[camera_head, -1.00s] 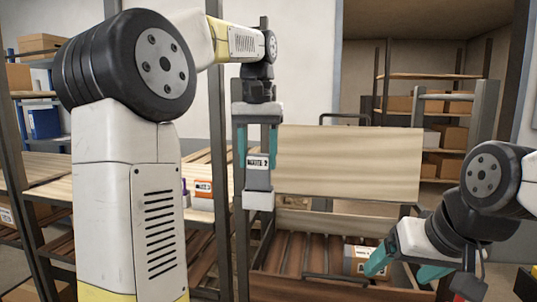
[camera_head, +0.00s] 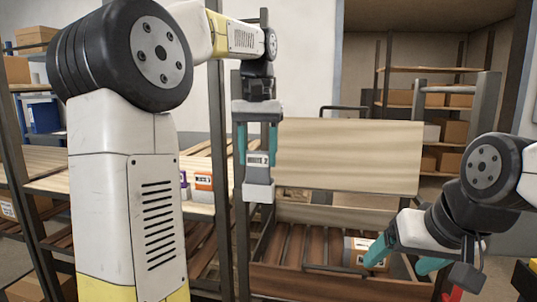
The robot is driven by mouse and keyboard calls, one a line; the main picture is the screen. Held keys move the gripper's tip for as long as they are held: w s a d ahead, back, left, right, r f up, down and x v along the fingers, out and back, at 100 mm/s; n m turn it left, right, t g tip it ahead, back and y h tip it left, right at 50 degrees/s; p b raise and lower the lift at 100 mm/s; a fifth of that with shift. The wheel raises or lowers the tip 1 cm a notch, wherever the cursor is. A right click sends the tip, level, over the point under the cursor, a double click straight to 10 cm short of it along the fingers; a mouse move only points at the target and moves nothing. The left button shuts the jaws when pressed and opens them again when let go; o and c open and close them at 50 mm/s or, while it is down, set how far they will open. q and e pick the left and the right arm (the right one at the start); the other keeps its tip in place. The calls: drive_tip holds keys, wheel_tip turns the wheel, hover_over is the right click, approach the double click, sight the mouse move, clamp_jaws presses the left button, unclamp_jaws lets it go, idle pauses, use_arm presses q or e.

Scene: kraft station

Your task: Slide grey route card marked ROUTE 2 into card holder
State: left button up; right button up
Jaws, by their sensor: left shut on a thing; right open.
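The grey ROUTE 2 card (camera_head: 258,172) is upright, with its white label facing me. My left gripper (camera_head: 258,150) points down and is shut on the card, its teal fingers on either side of the upper part. The pale block directly below the card, on the dark post, looks like the card holder (camera_head: 258,191). The card's lower end meets the holder's top; I cannot tell how far inside it is. My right gripper (camera_head: 402,258) is open at the lower right, beside a labelled box.
The labelled box (camera_head: 358,248) lies on a slatted brown rack (camera_head: 300,280). A wide wooden board (camera_head: 348,155) stands behind the holder. An orange-and-white box (camera_head: 203,181) sits on the left shelf. A red object (camera_head: 460,295) is below my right arm.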

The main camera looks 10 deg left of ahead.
use_arm(q)
drive_tip(key=shift+f, duration=0.85)
drive_tip(key=o, duration=1.4)
